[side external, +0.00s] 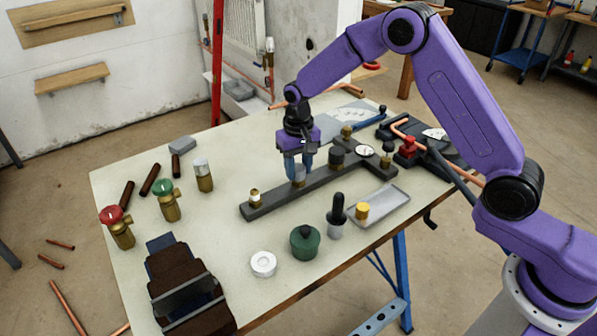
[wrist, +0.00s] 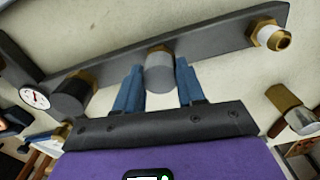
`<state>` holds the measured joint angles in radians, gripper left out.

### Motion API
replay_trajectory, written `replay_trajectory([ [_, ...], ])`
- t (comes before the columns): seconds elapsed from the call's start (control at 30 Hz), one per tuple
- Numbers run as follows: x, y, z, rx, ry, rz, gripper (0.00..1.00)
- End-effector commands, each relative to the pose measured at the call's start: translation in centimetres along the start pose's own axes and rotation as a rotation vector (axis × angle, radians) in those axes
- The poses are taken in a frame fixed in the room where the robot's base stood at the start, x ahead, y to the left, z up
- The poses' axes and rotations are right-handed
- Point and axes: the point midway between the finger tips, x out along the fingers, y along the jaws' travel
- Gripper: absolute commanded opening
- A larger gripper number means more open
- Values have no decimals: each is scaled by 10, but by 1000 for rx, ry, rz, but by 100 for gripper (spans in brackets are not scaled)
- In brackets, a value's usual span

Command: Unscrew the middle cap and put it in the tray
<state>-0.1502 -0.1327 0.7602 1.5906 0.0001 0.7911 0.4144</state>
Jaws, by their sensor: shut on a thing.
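The dark grey manifold bar (side external: 272,201) lies across the table and crosses the wrist view (wrist: 205,43). The middle cap is a grey cylinder (wrist: 159,74) at its brass collar, and it also shows below my fingers in the side view (side external: 299,177). My gripper (side external: 299,166) points down with its blue fingers on either side of this cap, shut on it; the fingers also show in the wrist view (wrist: 158,88). I cannot tell how far the cap is threaded. The shallow grey tray (side external: 391,205) stands right of the bar with a yellow cylinder (side external: 362,211) in it.
A bare brass fitting (side external: 254,196) stands at the bar's near end. A dark cap (side external: 337,157) and a gauge (side external: 365,151) are on its far part. A black-topped bottle (side external: 337,215) and green pot (side external: 305,242) stand near the tray. Valves stand at the left.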

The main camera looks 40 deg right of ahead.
Motion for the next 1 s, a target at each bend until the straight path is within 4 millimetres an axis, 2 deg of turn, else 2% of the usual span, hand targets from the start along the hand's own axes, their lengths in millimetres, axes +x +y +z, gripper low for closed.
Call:
replay_trajectory([
  [0.6, -1, 0, 0, -705, 1, 0, 0],
  [0.93, -1, 0, 0, -758, 1, 0, 0],
  [0.97, -1, 0, 0, -758, 1, 0, 45],
  [1.0, -1, 0, 0, -757, 1, 0, 55],
])
